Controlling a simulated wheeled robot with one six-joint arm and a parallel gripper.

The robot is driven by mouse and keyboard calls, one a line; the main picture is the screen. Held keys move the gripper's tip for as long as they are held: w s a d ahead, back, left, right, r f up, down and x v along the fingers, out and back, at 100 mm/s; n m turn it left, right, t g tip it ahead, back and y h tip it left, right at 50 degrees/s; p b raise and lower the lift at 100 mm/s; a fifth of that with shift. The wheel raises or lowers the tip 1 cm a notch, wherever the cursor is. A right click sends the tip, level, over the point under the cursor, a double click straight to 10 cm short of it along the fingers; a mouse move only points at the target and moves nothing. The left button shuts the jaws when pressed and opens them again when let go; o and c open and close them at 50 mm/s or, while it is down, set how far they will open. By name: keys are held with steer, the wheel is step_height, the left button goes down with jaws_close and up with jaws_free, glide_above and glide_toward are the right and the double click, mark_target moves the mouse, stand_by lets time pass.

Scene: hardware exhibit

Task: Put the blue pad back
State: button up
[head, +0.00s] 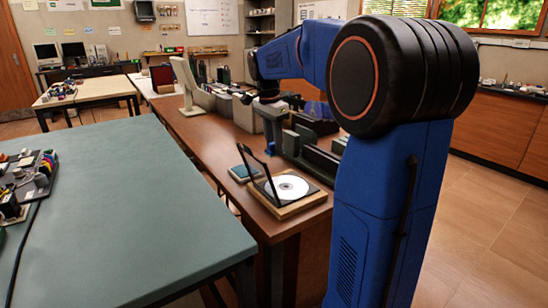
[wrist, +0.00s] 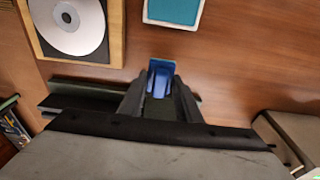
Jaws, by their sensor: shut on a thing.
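My gripper (wrist: 159,85) points down over the brown table, its two dark fingers shut on a blue piece (wrist: 159,70), which I take to be the blue pad. In the head view my gripper (head: 270,135) is small and partly dark, with a bit of the blue pad (head: 269,144) at its lower end. I cannot tell whether the pad touches the table. A teal pad in a pale frame (wrist: 174,12) lies on the table beyond the fingertips; it also shows in the head view (head: 243,172).
A disc in an open black case (head: 289,188) sits on a wooden base beside the teal pad; the case also shows in the wrist view (wrist: 70,22). Dark green rails (head: 312,157) stand close to my gripper. A green-topped table (head: 130,205) is at the left.

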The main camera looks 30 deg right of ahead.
mark_target(274, 166)
steer(key=shift+f, duration=2.2)
steer(key=shift+f, duration=0.15)
steer(key=o, duration=1)
steer(key=r, duration=0.4)
steer(key=a+r, duration=0.1)
steer(key=r, duration=0.7)
steer(key=shift+s+a+r, duration=0.1)
steer(key=shift+a, duration=0.15)
steer(key=shift+s, duration=0.1)
